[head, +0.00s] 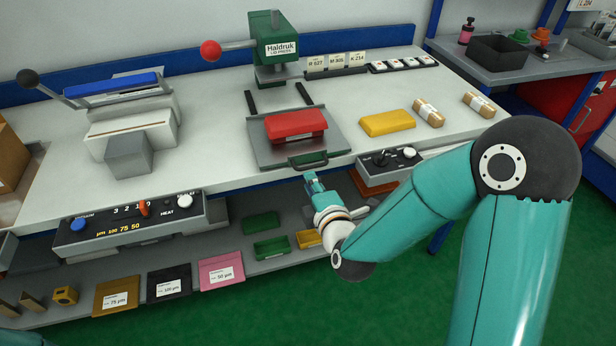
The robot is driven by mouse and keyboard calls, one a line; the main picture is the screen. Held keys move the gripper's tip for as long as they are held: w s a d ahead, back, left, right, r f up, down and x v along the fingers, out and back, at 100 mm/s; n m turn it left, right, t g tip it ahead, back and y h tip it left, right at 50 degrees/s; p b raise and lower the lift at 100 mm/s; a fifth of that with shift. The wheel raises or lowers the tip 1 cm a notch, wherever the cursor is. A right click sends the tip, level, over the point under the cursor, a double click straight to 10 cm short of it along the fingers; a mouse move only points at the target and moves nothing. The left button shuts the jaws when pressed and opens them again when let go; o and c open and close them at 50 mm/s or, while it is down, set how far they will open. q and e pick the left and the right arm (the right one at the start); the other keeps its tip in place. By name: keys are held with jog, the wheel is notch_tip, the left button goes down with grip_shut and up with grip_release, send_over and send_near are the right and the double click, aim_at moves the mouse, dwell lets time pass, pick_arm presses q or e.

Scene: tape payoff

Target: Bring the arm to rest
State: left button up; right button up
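My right arm comes in from the right, teal with a dark elbow. Its gripper (314,182) is in front of the bench's front edge, below the handle of the press's sliding plate (337,150). It points away from me and looks apart from the handle. Its fingers are small and partly hidden, so I cannot tell if they are open or shut. I see nothing held in it. A red block (295,125) lies on the plate. My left gripper is out of view.
A green press (275,45) with a red-knobbed lever stands behind the plate. A sealer (130,115) stands left. A yellow block (388,123) and two wrapped packs lie right. A control box (390,167) sits by my arm. A lower shelf holds bins and labelled packs.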

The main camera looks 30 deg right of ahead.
jog(key=shift+s, duration=0.15)
dwell(0.3)
jog(key=s+a+f+m+g+y+p, duration=0.1)
jog(key=s+a+f+g+y+p, duration=0.2)
jog(key=f, duration=0.5)
jog(key=s+a+f+m+g+p, duration=0.2)
jog(key=s+f+g+p, duration=0.15)
jog(key=f, duration=0.55)
jog(key=s+a+f+m+g+y, duration=0.1)
jog(key=s+a+f+m+g, duration=0.2)
jog(key=s+m, duration=0.4)
jog(key=s+a+f+m+g+y, duration=0.2)
jog(key=s+a+f+m+g, duration=0.2)
jog(key=s+m, duration=0.4)
jog(key=shift+s+f+g, duration=0.3)
jog(key=shift+f+g, duration=0.05)
jog(key=shift+g, duration=0.2)
